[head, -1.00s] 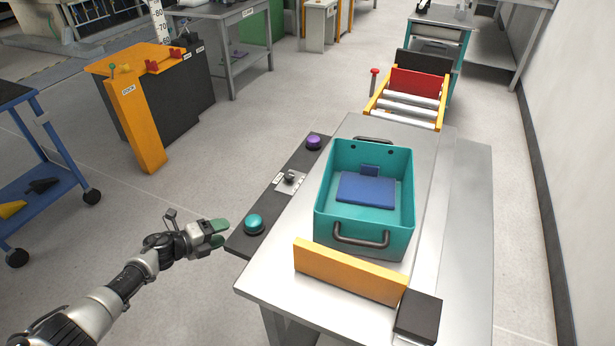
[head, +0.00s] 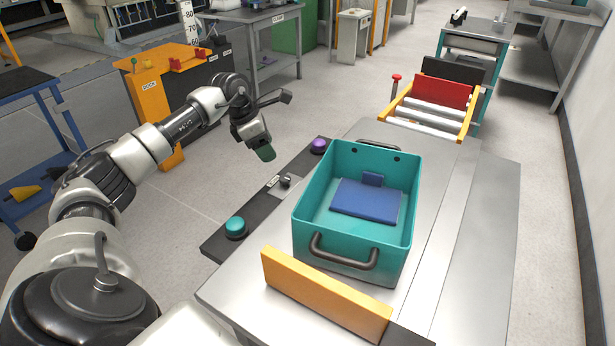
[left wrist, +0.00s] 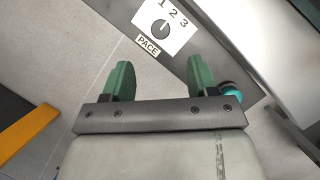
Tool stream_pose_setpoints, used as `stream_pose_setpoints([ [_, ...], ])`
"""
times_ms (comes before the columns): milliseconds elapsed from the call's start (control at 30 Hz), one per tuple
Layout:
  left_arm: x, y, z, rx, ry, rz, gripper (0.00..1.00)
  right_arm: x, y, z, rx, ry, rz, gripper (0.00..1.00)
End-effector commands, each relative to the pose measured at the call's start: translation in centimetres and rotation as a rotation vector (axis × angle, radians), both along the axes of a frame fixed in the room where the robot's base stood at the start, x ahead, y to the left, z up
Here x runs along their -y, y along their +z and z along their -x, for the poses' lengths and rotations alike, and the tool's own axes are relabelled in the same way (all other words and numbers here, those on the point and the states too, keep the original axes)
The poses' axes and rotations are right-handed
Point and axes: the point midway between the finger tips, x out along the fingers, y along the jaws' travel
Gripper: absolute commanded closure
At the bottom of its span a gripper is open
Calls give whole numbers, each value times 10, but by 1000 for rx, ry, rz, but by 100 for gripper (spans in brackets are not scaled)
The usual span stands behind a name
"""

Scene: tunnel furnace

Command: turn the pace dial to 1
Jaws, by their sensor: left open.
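The pace dial (head: 285,181) is a small dark knob on the dark side panel between a teal button and a purple button. In the left wrist view the dial (left wrist: 160,28) sits on a white plate marked 1, 2, 3 and PACE; I cannot tell surely which number it points to. My left gripper (head: 264,152) hangs above and beside the panel, fingers pointing down. In the left wrist view its green fingers (left wrist: 161,78) are open and empty, with the dial ahead of them, apart from it. My right gripper is not in view.
The teal button (head: 236,227) and purple button (head: 319,146) flank the dial. A teal bin (head: 305,215) with a blue block stands on the metal table, behind a yellow bar (head: 325,294). A yellow dock post (head: 150,100) stands at the left. Open floor lies left of the panel.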

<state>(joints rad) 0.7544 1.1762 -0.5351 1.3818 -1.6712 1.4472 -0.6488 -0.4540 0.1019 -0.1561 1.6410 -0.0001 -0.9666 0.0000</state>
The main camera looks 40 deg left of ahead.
Motion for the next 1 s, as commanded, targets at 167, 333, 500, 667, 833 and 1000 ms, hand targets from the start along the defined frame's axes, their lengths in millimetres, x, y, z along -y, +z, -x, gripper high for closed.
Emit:
stream_pose_setpoints([
  [167,7,-24,-7,-5,-1,3,41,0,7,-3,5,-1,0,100],
  [333,15,-55,-17,-3,-1,5,41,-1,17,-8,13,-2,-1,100],
  [500,22,-81,-26,-1,1,6,41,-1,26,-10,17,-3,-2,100],
  [667,25,-94,-30,-1,1,4,41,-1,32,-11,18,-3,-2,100],
  [833,26,-97,-31,0,1,5,41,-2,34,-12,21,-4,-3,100],
  [1000,26,-97,-31,-1,1,4,41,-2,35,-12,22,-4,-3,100],
])
